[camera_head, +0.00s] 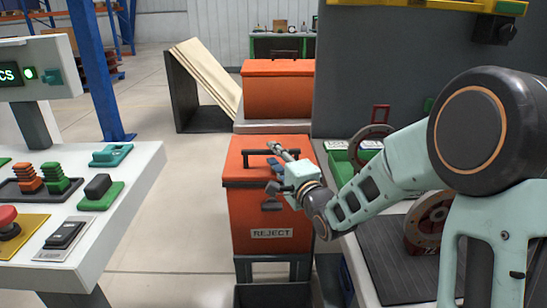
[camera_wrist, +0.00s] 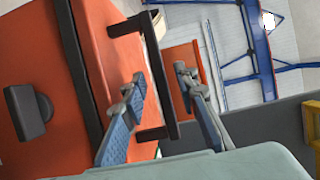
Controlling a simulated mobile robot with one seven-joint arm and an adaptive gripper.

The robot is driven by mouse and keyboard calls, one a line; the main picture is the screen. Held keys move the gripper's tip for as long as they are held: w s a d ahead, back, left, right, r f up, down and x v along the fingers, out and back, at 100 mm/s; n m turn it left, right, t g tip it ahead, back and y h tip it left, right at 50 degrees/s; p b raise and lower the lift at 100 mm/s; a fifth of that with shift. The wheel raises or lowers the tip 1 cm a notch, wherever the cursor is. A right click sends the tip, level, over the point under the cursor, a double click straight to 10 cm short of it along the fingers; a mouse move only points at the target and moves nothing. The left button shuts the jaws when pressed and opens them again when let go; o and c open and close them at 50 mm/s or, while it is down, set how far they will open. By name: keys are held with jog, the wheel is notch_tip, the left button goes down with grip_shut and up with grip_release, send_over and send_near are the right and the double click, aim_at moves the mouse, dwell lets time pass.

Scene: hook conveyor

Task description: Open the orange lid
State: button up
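The orange lid (camera_head: 243,172) lies closed on the orange bin (camera_head: 254,213) marked REJECT. A black bar handle (camera_head: 258,152) stands up from the lid. In the wrist view, the lid (camera_wrist: 112,62) fills the left middle and the handle (camera_wrist: 157,75) crosses the centre. My gripper (camera_head: 276,165) is at the right part of the handle. In the wrist view, my gripper (camera_wrist: 161,84) is open, with one blue-padded finger on each side of the handle bar. A gap shows between bar and fingers; contact is not clear.
A second orange bin (camera_head: 278,92) stands behind. A white control panel (camera_head: 125,175) with buttons is at the left. A worktable (camera_head: 392,262) with green trays (camera_head: 345,166) is at the right. A leaning board (camera_head: 208,75) stands at the back. Floor between panel and bin is clear.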

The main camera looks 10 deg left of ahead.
jog(key=shift+w+a, duration=0.25)
jog(key=shift+w, duration=0.05)
jog(key=shift+c, duration=0.3)
grip_shut()
